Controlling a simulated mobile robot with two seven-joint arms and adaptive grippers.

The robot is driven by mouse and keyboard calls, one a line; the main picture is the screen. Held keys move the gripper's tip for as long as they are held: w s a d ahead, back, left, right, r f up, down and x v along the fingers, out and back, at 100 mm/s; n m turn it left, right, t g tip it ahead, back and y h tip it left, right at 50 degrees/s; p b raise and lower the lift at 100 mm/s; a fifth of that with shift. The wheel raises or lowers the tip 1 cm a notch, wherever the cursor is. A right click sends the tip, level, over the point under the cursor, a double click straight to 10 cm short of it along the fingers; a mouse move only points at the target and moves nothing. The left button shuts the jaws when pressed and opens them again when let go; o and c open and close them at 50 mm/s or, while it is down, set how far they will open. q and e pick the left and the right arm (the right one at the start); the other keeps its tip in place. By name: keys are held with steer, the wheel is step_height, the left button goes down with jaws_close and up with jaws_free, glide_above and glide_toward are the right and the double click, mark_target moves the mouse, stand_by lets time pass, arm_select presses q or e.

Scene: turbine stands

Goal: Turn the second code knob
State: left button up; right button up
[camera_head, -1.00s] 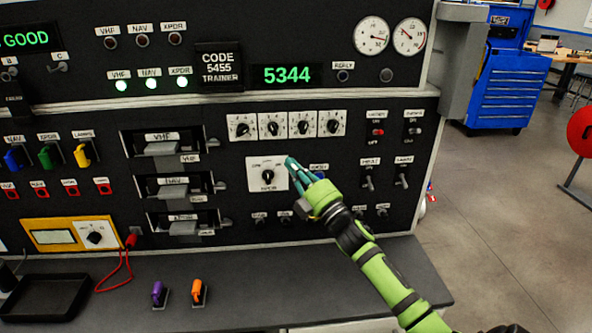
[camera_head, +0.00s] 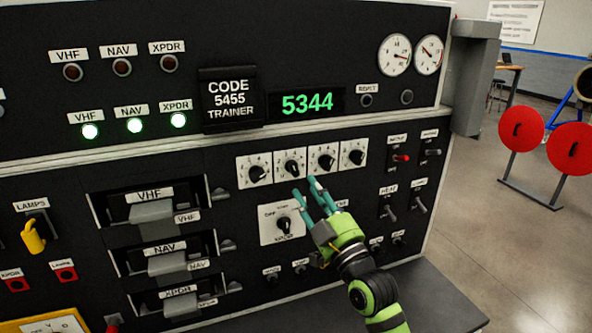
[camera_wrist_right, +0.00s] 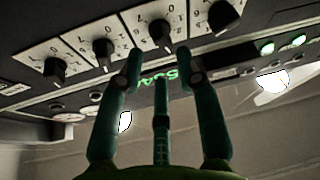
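A row of code knobs on white plates is on the black panel, below the green 5344 display (camera_head: 307,102). The second code knob from the left (camera_head: 292,167) is a black knob, and it also shows in the right wrist view (camera_wrist_right: 160,34). My right gripper (camera_head: 308,186) is open and empty, with its teal fingers just below this knob. In the wrist view, the spread fingers (camera_wrist_right: 160,62) point at the second knob, one tip to each side; I see no clear contact. My left gripper is out of view.
A placard (camera_head: 231,100) reads CODE 5455 TRAINER. The XPDR selector knob (camera_head: 284,222) is close beside my right fingers, lower left. Toggle switches (camera_head: 401,157) stick out to the right. Drawer-like VHF and NAV units (camera_head: 155,211) protrude at left.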

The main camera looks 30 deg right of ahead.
mark_target(298, 172)
steer(key=p+x, duration=0.2)
steer(key=x, duration=0.3)
steer(key=shift+s+d+r, duration=0.1)
steer(key=shift+d+r, duration=0.05)
steer(key=shift+r, duration=0.05)
steer(key=shift+w, duration=0.55)
jaws_close()
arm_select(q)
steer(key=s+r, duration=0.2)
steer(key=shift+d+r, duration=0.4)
arm_select(e)
steer(key=shift+m, duration=0.4)
